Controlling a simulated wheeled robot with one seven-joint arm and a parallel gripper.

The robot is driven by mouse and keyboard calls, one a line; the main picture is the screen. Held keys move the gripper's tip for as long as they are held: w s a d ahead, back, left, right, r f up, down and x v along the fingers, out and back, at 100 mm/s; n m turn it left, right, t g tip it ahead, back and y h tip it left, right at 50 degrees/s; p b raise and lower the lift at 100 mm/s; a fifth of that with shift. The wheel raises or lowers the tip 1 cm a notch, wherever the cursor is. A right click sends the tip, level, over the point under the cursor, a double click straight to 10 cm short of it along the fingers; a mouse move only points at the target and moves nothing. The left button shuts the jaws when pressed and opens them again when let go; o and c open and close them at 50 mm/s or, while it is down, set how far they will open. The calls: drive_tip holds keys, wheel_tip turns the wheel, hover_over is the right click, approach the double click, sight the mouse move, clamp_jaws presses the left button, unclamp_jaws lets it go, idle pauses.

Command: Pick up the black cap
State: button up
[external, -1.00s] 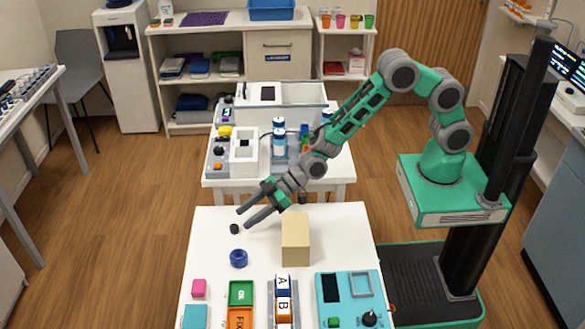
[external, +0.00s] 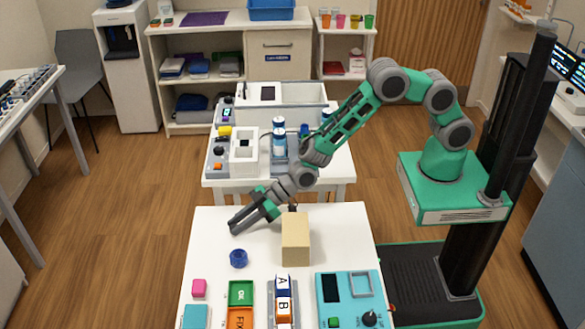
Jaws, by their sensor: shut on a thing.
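My gripper (external: 234,226) is low over the far left part of the white table (external: 215,262). Its fingers are close together and shut on the black cap. The cap itself is hidden by the fingers in this view, at the spot where the fingertips are. I cannot tell whether the cap still touches the table.

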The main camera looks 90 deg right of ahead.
clamp_jaws()
